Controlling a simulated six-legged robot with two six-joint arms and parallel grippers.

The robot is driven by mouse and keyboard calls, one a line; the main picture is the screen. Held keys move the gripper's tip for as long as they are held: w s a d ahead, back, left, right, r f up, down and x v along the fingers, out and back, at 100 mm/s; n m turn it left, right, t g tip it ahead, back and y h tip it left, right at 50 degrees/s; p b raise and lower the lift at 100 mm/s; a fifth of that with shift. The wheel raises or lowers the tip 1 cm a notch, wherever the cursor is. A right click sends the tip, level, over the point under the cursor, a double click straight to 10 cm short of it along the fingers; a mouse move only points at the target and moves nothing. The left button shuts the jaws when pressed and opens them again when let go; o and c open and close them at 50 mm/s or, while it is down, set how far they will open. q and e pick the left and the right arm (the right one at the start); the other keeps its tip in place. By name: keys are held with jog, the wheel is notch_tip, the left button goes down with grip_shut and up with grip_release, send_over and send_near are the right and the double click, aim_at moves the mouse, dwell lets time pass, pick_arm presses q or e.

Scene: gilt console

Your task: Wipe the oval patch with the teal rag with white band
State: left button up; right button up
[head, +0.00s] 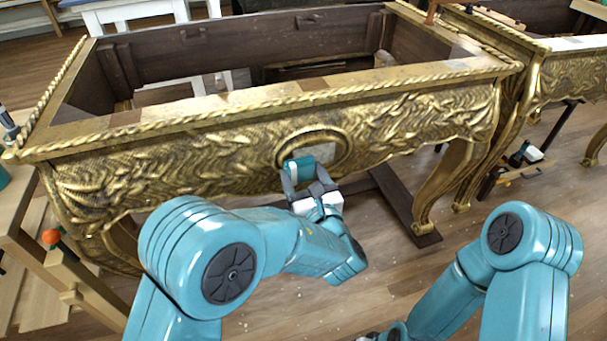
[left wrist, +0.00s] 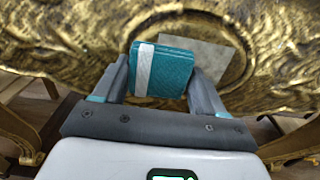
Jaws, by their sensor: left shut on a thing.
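The oval patch (head: 322,151) is a pale grey area inside a gilt oval frame on the console's carved front. In the left wrist view the patch (left wrist: 217,60) shows as a light grey shape behind and to the right of the rag. The teal rag with white band (head: 303,166) is a folded block, with the band near its left end in the left wrist view (left wrist: 172,72). My left gripper (head: 306,174) is shut on the rag, one finger at each side. The rag covers part of the patch; whether it touches is unclear. My right gripper is out of view.
The gilt console (head: 190,155) has an open, hollow top and curved legs. A second gilt piece (head: 570,70) stands at the right. A wooden stand with an orange knob (head: 51,237) is at the left. Tools (head: 525,155) lie on the floor at the right.

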pick_arm(q)
jog(key=shift+w+a, duration=0.15)
jog(key=shift+w, duration=0.15)
jog(key=shift+w+a, duration=0.15)
jog(key=shift+w, duration=0.4)
dwell(0.3)
